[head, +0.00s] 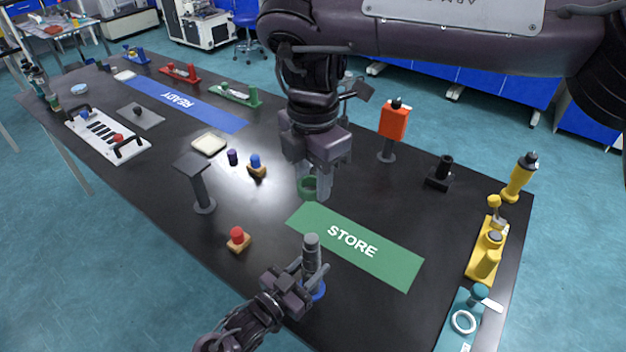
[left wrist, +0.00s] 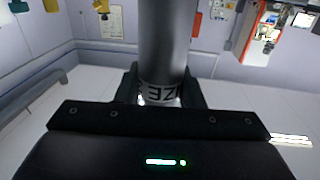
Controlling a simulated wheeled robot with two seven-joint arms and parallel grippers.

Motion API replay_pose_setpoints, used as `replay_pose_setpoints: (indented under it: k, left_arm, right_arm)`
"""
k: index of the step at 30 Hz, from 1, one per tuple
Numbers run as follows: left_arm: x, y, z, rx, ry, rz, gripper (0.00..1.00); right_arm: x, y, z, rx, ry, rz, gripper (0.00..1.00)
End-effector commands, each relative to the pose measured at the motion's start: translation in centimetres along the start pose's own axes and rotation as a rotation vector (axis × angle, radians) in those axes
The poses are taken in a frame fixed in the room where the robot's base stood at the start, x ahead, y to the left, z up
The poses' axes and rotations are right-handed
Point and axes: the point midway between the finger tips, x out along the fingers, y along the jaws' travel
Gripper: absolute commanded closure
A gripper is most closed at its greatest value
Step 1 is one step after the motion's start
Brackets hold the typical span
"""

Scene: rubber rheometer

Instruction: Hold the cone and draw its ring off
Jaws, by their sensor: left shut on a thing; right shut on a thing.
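The grey cone (head: 311,250) stands upright near the front of the table, with a blue round part (head: 319,292) at its foot. My left gripper (head: 308,272) is shut on it from the side. In the left wrist view the cone (left wrist: 165,40) rises dark grey between the fingers, with a white lettered band low down. A green ring (head: 307,187) is between the fingers of my right gripper (head: 314,188), which points down and is shut on it. The ring is apart from the cone, behind it in the head view. Its height above the table is hard to tell.
The green STORE mat (head: 385,258) lies bare right of the cone. A red-topped block (head: 238,239) and a grey stand (head: 204,204) are to the left. A yellow fixture (head: 486,255) and a teal plate (head: 450,330) are by the right edge. An orange-headed stand (head: 394,122) is behind.

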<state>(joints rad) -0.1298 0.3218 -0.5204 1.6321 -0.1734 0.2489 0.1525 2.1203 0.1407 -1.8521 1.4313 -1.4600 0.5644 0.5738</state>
Motion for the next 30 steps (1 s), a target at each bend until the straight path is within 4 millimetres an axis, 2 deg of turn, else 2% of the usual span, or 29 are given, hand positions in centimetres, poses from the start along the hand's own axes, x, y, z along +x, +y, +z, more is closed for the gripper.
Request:
replay_pose_setpoints:
  k: [10,11,15,17,26,30]
  left_arm:
    - [0.0,0.0,0.1,0.000,-0.001,0.000,0.92]
    - [0.0,0.0,0.1,0.000,-0.001,0.000,0.64]
    - [0.0,0.0,0.0,0.000,-0.001,0.000,0.46]
    - [0.0,0.0,0.0,0.000,-0.001,0.000,0.40]
    - [-0.3,0.0,0.1,0.000,-0.001,0.000,0.40]
    - [-1.9,-0.1,0.2,0.000,-0.003,-0.001,0.40]
  right_arm:
    - [0.0,0.0,0.0,0.000,0.000,0.000,0.84]
    - [0.0,0.0,0.0,0.000,0.000,0.000,0.84]
    - [0.0,0.0,0.0,0.000,0.000,0.000,0.84]
    - [0.0,0.0,0.0,0.000,0.000,0.000,0.84]
    - [0.0,0.0,0.0,0.000,0.000,0.000,0.84]
    - [0.0,0.0,0.0,0.000,0.000,0.000,0.84]
